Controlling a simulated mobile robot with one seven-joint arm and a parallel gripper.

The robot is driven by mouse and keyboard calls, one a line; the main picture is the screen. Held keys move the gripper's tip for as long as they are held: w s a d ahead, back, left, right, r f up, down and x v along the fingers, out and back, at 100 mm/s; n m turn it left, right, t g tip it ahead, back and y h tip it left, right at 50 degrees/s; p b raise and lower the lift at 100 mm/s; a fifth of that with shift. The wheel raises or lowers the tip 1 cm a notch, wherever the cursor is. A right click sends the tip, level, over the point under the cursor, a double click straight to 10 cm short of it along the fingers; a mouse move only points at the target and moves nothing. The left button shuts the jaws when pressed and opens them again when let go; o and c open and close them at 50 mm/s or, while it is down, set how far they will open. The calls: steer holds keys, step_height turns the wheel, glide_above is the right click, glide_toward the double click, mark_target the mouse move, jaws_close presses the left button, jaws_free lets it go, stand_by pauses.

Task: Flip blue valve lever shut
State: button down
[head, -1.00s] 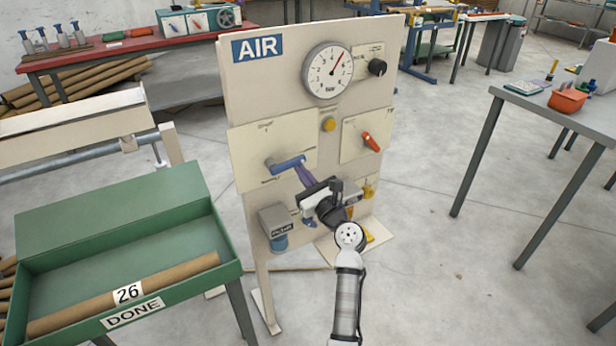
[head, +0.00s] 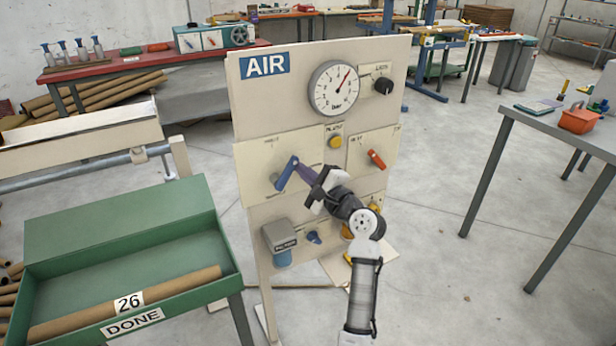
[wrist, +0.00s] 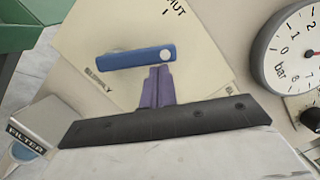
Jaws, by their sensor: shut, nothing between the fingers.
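The blue valve lever (head: 286,174) is on a cream plate at the left of the AIR panel. It slants steeply up and to the right from its lower left end. In the wrist view the lever (wrist: 137,58) shows a pale round spot at its right end. My gripper (head: 300,168) is shut and empty, its purple fingers just right of the lever's upper part. In the wrist view the fingertips (wrist: 159,70) lie at the lever's edge near the spotted end; I cannot tell whether they touch. Part of a "SHUT" label (wrist: 175,8) shows beyond the lever.
A red lever (head: 377,159), a yellow button (head: 335,142), a black knob (head: 383,86) and a pressure gauge (head: 335,88) are on the panel. A filter unit (head: 281,243) sits below the lever. A green tray (head: 215,232) stands at the left.

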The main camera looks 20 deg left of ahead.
mark_target(295, 166)
steer(key=n, duration=0.1)
steer(key=r+n, duration=0.1)
steer(key=n, duration=0.1)
steer(key=shift+s+a+r+g, duration=0.25)
steer(key=shift+s+a+g, duration=0.05)
steer(key=shift+s+a, duration=0.1)
steer(key=shift+s+a+r+n+h+p, duration=0.15)
steer(key=shift+s+a+r+n+h, duration=0.15)
steer(key=shift+n, duration=0.5)
steer(key=shift+s+a+r+n+h+p, duration=0.2)
steer(key=shift+s+a+n, duration=0.1)
steer(key=shift+n, duration=0.5)
steer(key=shift+w, duration=0.1)
